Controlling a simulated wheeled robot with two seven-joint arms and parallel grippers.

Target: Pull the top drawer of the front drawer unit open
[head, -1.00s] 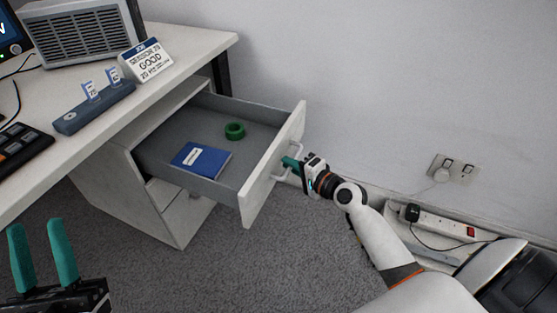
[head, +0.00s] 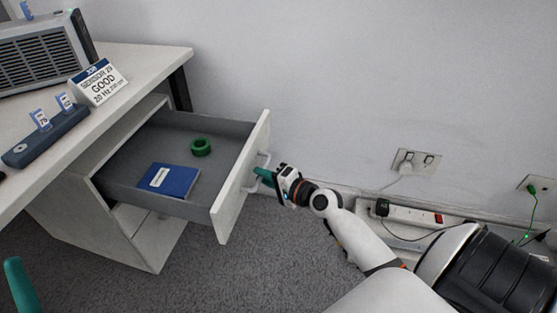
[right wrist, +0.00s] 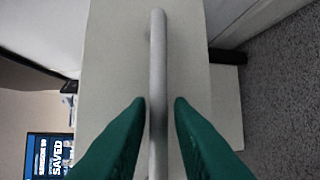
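The top drawer (head: 238,185) of the white drawer unit (head: 140,235) stands well out from the unit under the desk. Its grey inside shows a blue booklet (head: 170,181) and a green ring (head: 201,147). My right gripper (head: 264,175) is at the pale bar handle on the drawer's front. In the right wrist view the two green fingers (right wrist: 159,102) stand on either side of the handle (right wrist: 158,60), with a narrow gap on each side. Only one finger of my left gripper (head: 20,285) shows at the bottom left; the rest is out of frame.
The desk (head: 130,65) above holds a grey vented box (head: 40,50), a sign card (head: 99,83) and a blue-grey holder (head: 45,138). A power strip (head: 410,214) lies along the wall at right. Carpet (head: 240,270) in front of the unit is clear.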

